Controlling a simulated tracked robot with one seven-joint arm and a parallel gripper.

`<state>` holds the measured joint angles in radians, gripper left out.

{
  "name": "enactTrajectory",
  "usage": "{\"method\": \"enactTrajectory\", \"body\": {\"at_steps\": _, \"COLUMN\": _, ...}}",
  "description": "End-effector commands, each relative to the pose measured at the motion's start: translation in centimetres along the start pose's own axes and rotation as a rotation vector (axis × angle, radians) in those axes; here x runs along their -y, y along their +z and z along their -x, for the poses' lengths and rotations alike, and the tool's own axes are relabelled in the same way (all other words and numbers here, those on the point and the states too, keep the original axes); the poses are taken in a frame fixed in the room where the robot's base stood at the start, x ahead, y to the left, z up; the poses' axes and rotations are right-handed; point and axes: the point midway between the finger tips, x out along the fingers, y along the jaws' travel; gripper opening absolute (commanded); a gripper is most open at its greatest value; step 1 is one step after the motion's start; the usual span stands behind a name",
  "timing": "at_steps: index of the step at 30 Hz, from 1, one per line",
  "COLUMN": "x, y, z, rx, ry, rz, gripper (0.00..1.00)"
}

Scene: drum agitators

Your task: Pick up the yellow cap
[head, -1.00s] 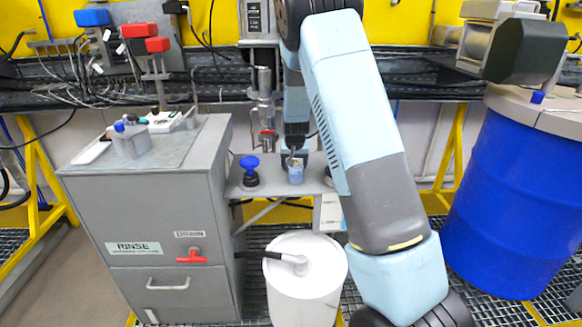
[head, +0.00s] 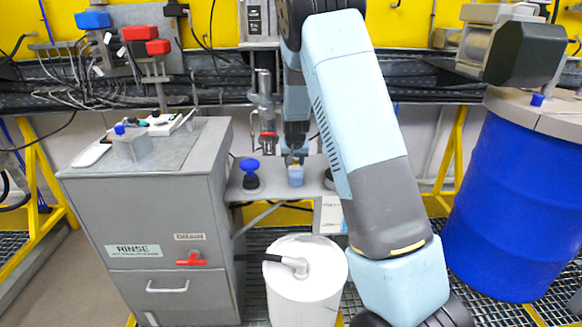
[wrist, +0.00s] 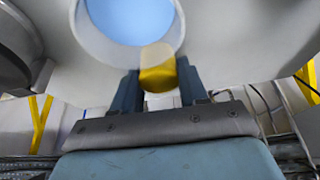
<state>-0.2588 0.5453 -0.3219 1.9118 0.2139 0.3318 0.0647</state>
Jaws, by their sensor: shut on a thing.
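The yellow cap (wrist: 157,68) is between the two dark blue-grey fingers of my gripper (wrist: 159,84) in the wrist view. My gripper is shut on it. The cap lies at the rim of a round pale opening with a light blue inside (wrist: 130,15). In the head view my gripper (head: 295,158) is just above a small blue cup (head: 296,177) on the grey shelf (head: 270,190). The cap is too small to make out clearly there. I cannot tell whether it touches the cup.
A blue-knobbed piece (head: 250,172) stands left of the cup on the shelf. A metal valve fitting (head: 265,105) hangs close behind. The grey rinse cabinet (head: 150,225) is at left, a white drum (head: 305,290) below, and a large blue drum (head: 525,200) at right.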

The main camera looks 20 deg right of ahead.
Motion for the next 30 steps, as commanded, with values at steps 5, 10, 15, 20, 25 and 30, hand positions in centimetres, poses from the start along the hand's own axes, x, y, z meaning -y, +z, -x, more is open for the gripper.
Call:
{"method": "enactTrajectory", "body": {"at_steps": 5, "x": -0.3, "y": -0.3, "z": 3.1, "rx": -0.004, "ry": -0.001, "rz": 0.0, "gripper": 0.15}}
{"method": "enactTrajectory", "body": {"at_steps": 10, "x": -1.1, "y": 0.7, "z": 6.8, "rx": -0.004, "ry": -0.002, "rz": 0.0, "gripper": 0.1}}
{"method": "enactTrajectory", "body": {"at_steps": 15, "x": -2.1, "y": 2.4, "z": 10.1, "rx": -0.002, "ry": -0.001, "rz": -0.001, "gripper": 0.1}}
{"method": "enactTrajectory", "body": {"at_steps": 20, "x": -3.1, "y": 4.5, "z": 12.4, "rx": -0.002, "ry": -0.002, "rz": 0.0, "gripper": 0.1}}
{"method": "enactTrajectory", "body": {"at_steps": 25, "x": -4.0, "y": 6.2, "z": 14.2, "rx": -0.002, "ry": -0.001, "rz": 0.0, "gripper": 0.1}}
{"method": "enactTrajectory", "body": {"at_steps": 30, "x": -4.4, "y": 7.2, "z": 15.3, "rx": -0.002, "ry": 0.0, "rz": 0.001, "gripper": 0.09}}
